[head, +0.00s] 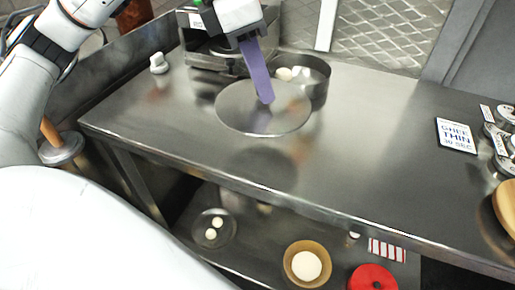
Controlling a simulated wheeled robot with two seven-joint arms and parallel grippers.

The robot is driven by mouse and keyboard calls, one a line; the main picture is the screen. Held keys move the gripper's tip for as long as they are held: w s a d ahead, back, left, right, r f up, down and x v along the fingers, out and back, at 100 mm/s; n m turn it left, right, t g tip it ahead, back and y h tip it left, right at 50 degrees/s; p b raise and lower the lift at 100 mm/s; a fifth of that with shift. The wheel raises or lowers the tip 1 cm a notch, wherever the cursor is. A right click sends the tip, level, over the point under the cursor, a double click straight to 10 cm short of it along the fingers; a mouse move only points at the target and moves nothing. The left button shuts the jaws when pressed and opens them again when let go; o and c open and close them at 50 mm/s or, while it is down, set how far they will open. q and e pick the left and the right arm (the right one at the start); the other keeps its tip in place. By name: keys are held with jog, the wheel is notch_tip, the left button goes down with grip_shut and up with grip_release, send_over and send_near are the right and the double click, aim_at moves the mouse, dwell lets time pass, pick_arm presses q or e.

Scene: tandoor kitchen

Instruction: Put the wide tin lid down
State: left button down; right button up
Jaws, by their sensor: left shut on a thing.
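The wide tin lid (237,112) is a flat, round, shiny disc over the left-middle of the steel counter, in front of a round steel pot (318,88) and hiding part of it. My left gripper (265,97) comes down from the top with a long purple finger whose tip is at the lid's middle. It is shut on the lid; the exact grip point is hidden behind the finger. The lid looks roughly level. I cannot tell whether its underside touches the counter. My right gripper is out of view.
The steel counter (370,150) is clear right of the lid. A small white knob-like piece (158,63) stands at the back left. A sign (456,135) and several labelled tins (505,163) are at the right.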

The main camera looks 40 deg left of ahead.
pick_arm(q)
jog(key=n, duration=0.2)
jog(key=n+y+b, duration=0.1)
jog(key=n, duration=0.1)
jog(key=a+r+n, duration=0.1)
jog(key=shift+n+t+y+b, duration=0.3)
jog(key=shift+n+t+b, duration=0.1)
jog(key=shift+f, duration=0.25)
jog(key=shift+n, duration=0.3)
notch_tip(320, 180, down, 10)
jog(key=shift+a+r+b, duration=0.1)
jog(key=shift+r+b, duration=0.15)
jog(key=shift+b, duration=0.4)
jog(key=c, duration=1.6)
grip_release()
jog(key=shift+f, duration=0.1)
jog(key=shift+c, duration=0.2)
